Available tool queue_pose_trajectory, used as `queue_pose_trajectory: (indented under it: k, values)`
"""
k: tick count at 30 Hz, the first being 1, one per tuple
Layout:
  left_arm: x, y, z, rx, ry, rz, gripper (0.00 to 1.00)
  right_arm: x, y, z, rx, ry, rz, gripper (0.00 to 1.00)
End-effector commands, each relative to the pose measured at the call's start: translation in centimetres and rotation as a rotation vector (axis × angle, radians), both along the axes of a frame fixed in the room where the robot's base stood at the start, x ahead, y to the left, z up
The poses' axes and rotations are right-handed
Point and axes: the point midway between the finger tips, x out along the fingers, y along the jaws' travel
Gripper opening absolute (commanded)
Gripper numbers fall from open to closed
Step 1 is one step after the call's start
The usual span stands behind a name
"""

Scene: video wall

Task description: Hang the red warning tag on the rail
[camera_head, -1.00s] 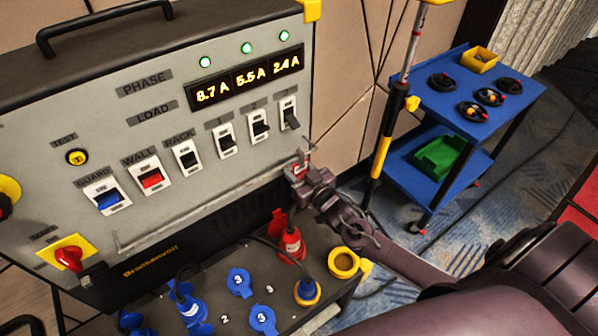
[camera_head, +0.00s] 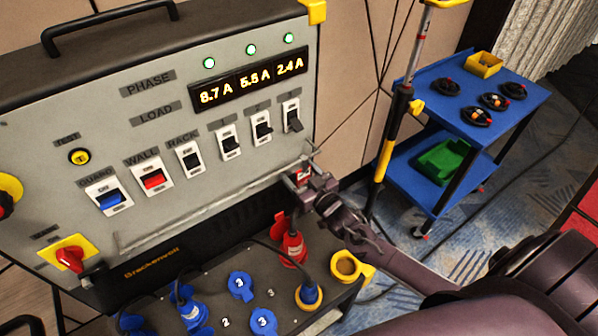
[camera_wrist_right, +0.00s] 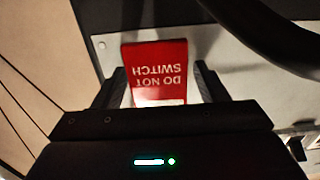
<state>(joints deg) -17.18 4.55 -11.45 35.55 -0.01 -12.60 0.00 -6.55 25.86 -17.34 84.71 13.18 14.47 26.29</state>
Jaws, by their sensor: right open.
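The red warning tag (camera_wrist_right: 157,70) shows in the right wrist view, upside down, with "DO NOT SWITCH" on it. It is between the two spread fingers of my right gripper (camera_wrist_right: 160,88), with a gap on the right side. In the head view a small part of the tag (camera_head: 303,174) shows at the right end of the rail (camera_head: 205,207), which runs along the lower panel front. My right gripper (camera_head: 297,184) is open there, just below the rail's end. How the tag's top meets the rail is hidden. My left gripper is not in view.
The power panel (camera_head: 60,150) has a row of switches (camera_head: 190,158) above the rail. Below it, a dark ledge (camera_head: 215,300) carries blue and red plugs (camera_head: 290,245). A blue cart (camera_head: 475,115) and an upright pole (camera_head: 400,100) stand to the right.

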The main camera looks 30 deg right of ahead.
Motion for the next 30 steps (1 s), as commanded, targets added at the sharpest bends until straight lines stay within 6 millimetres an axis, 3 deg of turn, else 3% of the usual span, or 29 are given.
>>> queue_pose_trajectory:
  k: [16,30]
  values:
    - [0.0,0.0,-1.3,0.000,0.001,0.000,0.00,-6.9,-1.0,-0.2,-0.001,0.001,0.000,0.67]
    - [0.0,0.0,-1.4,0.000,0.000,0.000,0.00,-7.7,-1.1,0.0,0.000,0.000,0.000,0.67]
